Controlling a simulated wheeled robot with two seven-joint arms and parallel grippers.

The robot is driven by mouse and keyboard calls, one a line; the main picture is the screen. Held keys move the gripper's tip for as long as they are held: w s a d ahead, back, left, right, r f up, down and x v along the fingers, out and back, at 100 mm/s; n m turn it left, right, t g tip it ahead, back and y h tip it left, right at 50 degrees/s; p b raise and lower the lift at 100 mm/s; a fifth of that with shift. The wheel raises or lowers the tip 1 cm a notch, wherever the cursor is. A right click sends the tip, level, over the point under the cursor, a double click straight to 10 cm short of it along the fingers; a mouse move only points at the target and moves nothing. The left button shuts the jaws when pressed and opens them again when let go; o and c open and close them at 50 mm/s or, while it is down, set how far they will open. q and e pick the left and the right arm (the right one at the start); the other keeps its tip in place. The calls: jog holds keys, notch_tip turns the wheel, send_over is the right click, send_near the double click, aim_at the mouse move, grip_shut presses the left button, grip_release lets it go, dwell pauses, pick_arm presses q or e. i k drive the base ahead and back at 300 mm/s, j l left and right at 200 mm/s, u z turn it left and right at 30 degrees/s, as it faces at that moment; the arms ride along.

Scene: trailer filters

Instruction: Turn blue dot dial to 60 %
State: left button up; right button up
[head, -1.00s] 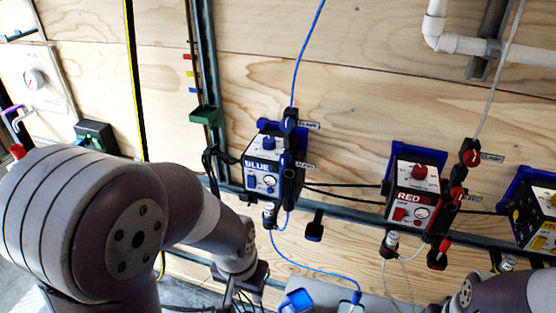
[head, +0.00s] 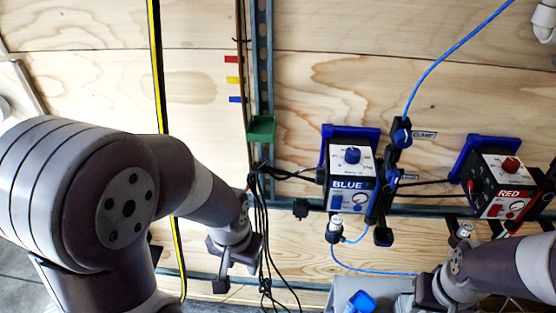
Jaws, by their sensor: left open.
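The blue control box (head: 348,190) is mounted on the rail along the wooden wall, right of the picture's middle in the head view. A round blue dial (head: 352,155) sits on its white top face; its pointer and scale are too small to read. My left gripper (head: 236,272) is open and empty, left of the blue box and lower in the picture, touching nothing that I can see. My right gripper (head: 428,297) is at the bottom, below and right of the blue box; its fingers are too unclear to judge.
A red control box (head: 495,190) hangs to the right. A blue-handled clamp (head: 401,135) stands close beside the blue box's right side. Black cables (head: 262,215) hang between my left gripper and the box. A blue hose (head: 440,65) runs upward.

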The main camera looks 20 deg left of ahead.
aim_at(320, 172)
jog(key=j+z, duration=0.1)
jog(key=j, duration=0.45)
jog(key=k+j, duration=0.1)
jog(key=j, duration=0.6)
jog(key=k, duration=0.05)
